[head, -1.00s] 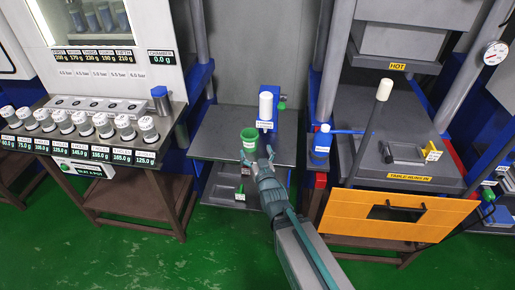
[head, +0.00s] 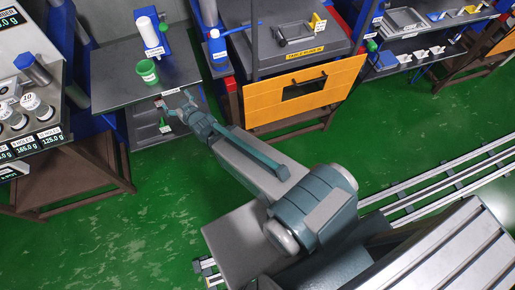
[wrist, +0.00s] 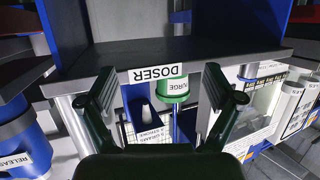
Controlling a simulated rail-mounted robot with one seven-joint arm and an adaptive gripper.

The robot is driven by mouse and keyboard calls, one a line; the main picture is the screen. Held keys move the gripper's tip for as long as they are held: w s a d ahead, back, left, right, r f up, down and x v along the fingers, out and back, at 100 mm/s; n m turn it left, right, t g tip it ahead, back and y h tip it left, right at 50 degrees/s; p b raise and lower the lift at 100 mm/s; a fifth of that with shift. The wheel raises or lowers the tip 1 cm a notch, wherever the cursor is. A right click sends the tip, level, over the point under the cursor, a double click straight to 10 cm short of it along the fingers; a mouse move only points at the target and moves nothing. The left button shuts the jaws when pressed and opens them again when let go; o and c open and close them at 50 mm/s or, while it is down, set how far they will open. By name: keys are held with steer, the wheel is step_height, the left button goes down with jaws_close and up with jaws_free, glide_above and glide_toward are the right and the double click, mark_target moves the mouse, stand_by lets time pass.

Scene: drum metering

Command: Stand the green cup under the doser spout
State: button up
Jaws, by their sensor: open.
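The green cup (head: 147,70) stands upright on the dark doser table (head: 115,75), close in front of the white cylinder of the doser (head: 150,36) on its blue stand. I cannot make out the spout. My gripper (head: 174,100) is open and empty, at the table's front edge, in front of the cup and a little right of it. The wrist view appears upside down. There the green cup (wrist: 175,88), with a PURGE label, shows between my open fingers (wrist: 160,76), beyond the table edge with its DOSER label (wrist: 157,74).
A station with an orange front panel (head: 300,95) stands to the right of the doser table. A lower shelf (head: 145,128) lies under the table. The green floor (head: 130,230) in front is clear.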

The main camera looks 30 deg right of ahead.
steer(key=s+d+f+g+h, duration=0.1)
steer(key=s+d+f+g, duration=0.15)
steer(key=f, duration=0.35)
steer(key=s+d+f+g, duration=0.2)
steer(key=s+f+g, duration=0.15)
steer(key=f, duration=0.35)
steer(key=s+d+f+g, duration=0.2)
steer(key=s+f+g, duration=0.1)
steer(key=s, duration=0.5)
steer(key=s+d+f+m+g+h, duration=0.1)
steer(key=s+d+f+g, duration=0.2)
steer(key=s+f, duration=0.2)
steer(key=s+d+f+g+h, duration=0.1)
steer(key=s+f, duration=0.4)
steer(key=s, duration=0.7)
steer(key=d+g, duration=0.1)
steer(key=g, duration=0.1)
steer(key=shift+d+m+g, duration=0.15)
steer(key=shift+m+g, duration=0.25)
steer(key=shift+o, duration=0.3)
steer(key=s+d+g, duration=0.1)
steer(key=s+g, duration=0.4)
steer(key=s, duration=0.8)
steer(key=shift+d+r+m, duration=0.3)
steer(key=shift+d+r, duration=0.05)
steer(key=shift+r, duration=0.05)
steer(key=shift+w, duration=0.1)
